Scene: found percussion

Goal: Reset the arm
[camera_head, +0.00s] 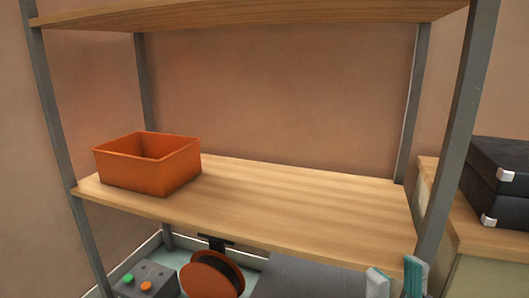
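My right gripper (396,279) shows at the bottom right of the head view, in front of the shelf rack. Only its two teal and grey fingertips are in the picture. They stand apart with a gap between them, and I see nothing held in the gap. The rest of the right arm is below the picture edge. My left gripper is not in view.
A wooden shelf board (270,212) bears an orange open box (150,175) at its left; its right part is clear. Grey posts (463,120) frame it. Black cases (500,185) sit at right. Below are a button box (147,281) and a reddish disc (207,277).

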